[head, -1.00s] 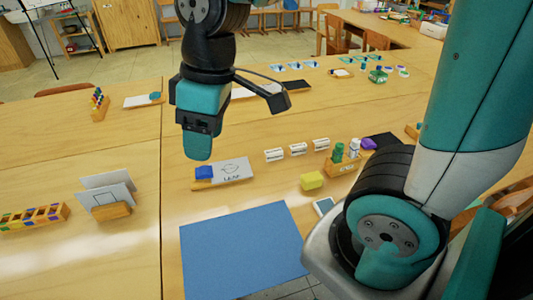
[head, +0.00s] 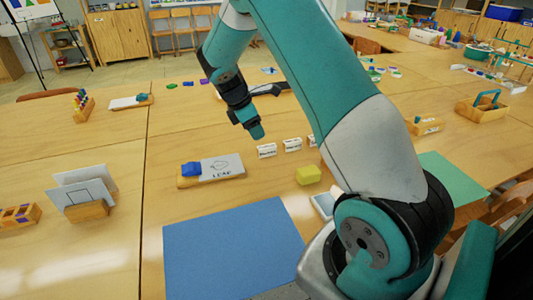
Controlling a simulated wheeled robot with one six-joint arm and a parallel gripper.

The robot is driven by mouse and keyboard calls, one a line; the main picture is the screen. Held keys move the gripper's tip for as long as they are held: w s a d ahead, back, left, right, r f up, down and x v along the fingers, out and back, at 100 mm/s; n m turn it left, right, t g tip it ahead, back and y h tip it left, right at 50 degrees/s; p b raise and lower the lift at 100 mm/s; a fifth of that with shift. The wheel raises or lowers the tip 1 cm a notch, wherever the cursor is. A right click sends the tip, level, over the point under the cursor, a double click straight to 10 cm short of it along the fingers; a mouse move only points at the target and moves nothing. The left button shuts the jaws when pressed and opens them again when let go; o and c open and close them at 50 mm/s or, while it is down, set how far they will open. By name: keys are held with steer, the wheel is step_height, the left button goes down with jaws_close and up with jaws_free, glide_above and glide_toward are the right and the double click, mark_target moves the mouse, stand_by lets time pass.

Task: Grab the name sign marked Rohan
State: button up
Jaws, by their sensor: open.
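Several small white name signs stand in a row on the table; the left one (head: 266,150), the middle one (head: 292,145) and the right one (head: 312,141), which is partly hidden by my arm. Their lettering is too small to read, so I cannot tell which is marked Rohan. My gripper (head: 257,132) is open and points down above the table, just behind and above the left sign in the picture. It appears empty and apart from the signs.
A yellow block (head: 308,175) lies in front of the signs. A board marked LEAF (head: 222,167) with a blue block (head: 191,169) is to the left. A blue mat (head: 230,250) lies nearer. Cards in a wooden stand (head: 87,211) are at far left. My arm hides the table right of the signs.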

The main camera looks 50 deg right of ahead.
mark_target(266, 146)
steer(key=x, duration=0.9)
steer(key=shift+s+d, duration=0.1)
steer(key=shift+d, duration=0.1)
steer(key=c, duration=1)
